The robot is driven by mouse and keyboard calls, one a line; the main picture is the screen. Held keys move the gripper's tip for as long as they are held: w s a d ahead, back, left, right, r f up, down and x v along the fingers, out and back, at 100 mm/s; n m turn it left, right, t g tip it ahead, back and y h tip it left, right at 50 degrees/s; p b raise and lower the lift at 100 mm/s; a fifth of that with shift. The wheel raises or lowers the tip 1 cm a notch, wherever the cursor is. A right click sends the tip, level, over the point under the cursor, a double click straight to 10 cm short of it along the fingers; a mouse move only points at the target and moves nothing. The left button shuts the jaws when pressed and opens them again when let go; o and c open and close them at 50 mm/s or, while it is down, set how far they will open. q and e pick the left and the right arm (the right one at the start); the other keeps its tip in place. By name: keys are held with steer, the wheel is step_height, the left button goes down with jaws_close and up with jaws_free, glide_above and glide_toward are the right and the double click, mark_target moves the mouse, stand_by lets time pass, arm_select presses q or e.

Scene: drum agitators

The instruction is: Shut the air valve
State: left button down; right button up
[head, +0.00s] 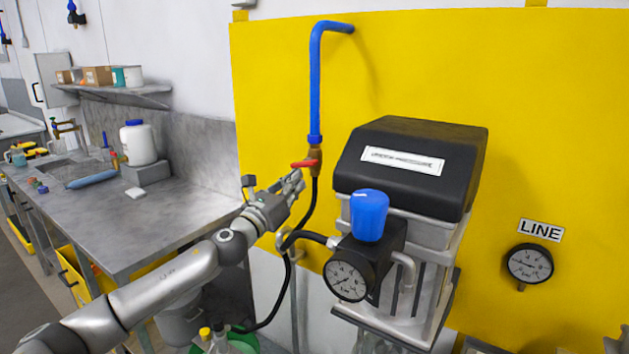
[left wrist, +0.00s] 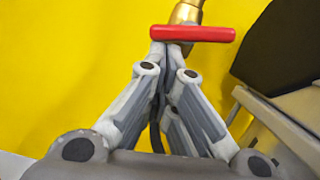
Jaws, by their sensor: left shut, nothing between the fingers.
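The air valve has a red handle (head: 304,163) on a brass body (head: 315,154), below a blue pipe (head: 315,90) on the yellow panel. The handle lies crosswise to the pipe, pointing left. In the left wrist view the red handle (left wrist: 193,34) runs across just beyond my fingertips, with the brass body (left wrist: 186,12) behind it. My left gripper (head: 296,178) is just below the handle, its fingers shut with nothing between them. The fingertips (left wrist: 172,50) appear close under the handle; I cannot tell whether they touch it. My right gripper is not in view.
A black hose (head: 312,205) runs down from the valve close to my left gripper. Right of it stand a black-topped machine (head: 410,165), a blue regulator knob (head: 369,215) and a gauge (head: 348,281). A metal bench (head: 150,220) is at left.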

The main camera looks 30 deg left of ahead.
arm_select(q)
steer(key=shift+a+r+m+h, duration=0.1)
steer(key=shift+a+m+h, duration=0.1)
steer(key=shift+m, duration=0.35)
steer(key=shift+a+r+m+h, duration=0.1)
steer(key=shift+m+h, duration=0.1)
steer(key=shift+m, duration=0.35)
steer(key=shift+f, duration=0.1)
